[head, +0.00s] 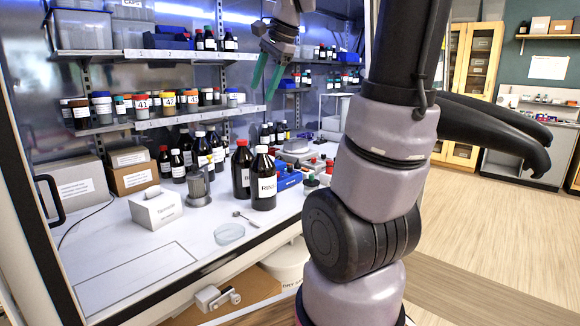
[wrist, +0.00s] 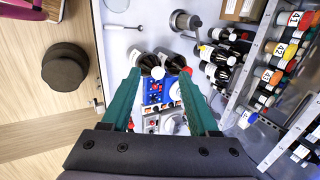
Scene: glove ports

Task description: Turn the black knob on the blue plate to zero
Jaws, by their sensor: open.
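My gripper (head: 261,94) is open and empty, with two green fingers pointing down, high over the bench inside the cabinet. In the wrist view, my gripper (wrist: 160,72) frames a blue plate (wrist: 153,97) that lies between and beyond the fingers, with small red parts on it. In the head view, a blue plate (head: 289,181) shows on the bench behind the dark bottles, partly hidden by them. The black knob is too small to make out surely in either view, and its setting cannot be read. The gripper is apart from the plate.
A white-capped dark bottle (head: 263,180) and a red-capped dark bottle (head: 241,168) stand close beside the plate. A shelf (head: 150,121) of jars runs along the back. A petri dish (head: 229,234) and a white box (head: 155,208) are on the bench. The front left bench is clear.

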